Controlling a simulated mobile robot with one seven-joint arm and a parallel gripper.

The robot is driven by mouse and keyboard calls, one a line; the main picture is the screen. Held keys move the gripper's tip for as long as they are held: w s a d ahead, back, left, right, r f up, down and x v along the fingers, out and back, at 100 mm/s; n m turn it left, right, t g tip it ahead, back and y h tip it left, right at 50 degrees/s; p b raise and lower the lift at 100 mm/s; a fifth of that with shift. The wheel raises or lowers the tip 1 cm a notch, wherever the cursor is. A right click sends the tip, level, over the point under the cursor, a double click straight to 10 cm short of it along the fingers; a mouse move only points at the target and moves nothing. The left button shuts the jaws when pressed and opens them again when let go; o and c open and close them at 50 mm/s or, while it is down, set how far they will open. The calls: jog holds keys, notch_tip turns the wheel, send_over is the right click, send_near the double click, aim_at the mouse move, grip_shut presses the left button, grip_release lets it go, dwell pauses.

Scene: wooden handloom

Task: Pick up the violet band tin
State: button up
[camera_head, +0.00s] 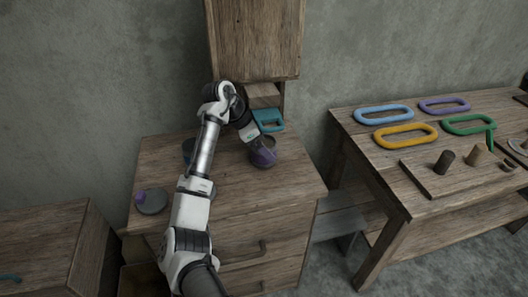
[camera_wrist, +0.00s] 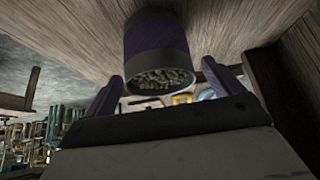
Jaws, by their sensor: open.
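The violet band tin (camera_wrist: 156,38) shows large in the wrist view, a dark cylinder with a violet band and an open mouth full of grey, lumpy contents. My gripper (camera_wrist: 162,82) is open, with one violet-sided finger on each side of the tin's mouth and a visible gap on both sides. The tin appears just beyond or between the fingertips; I cannot tell how deep. In the head view my gripper (camera_head: 262,155) reaches down to a dark round tin on the cabinet top and partly hides it.
The wooden cabinet (camera_head: 235,183) also holds a dark blue tin (camera_head: 188,148) partly behind my arm, a grey disc with a violet piece (camera_head: 152,202) at left, and a teal item (camera_head: 268,120) at the back. A wooden post rises behind. A table with coloured rings (camera_head: 405,135) stands right.

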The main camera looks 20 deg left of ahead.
jog(key=shift+w+f, duration=0.1)
jog(key=shift+f, duration=0.25)
jog(key=c, duration=1.2)
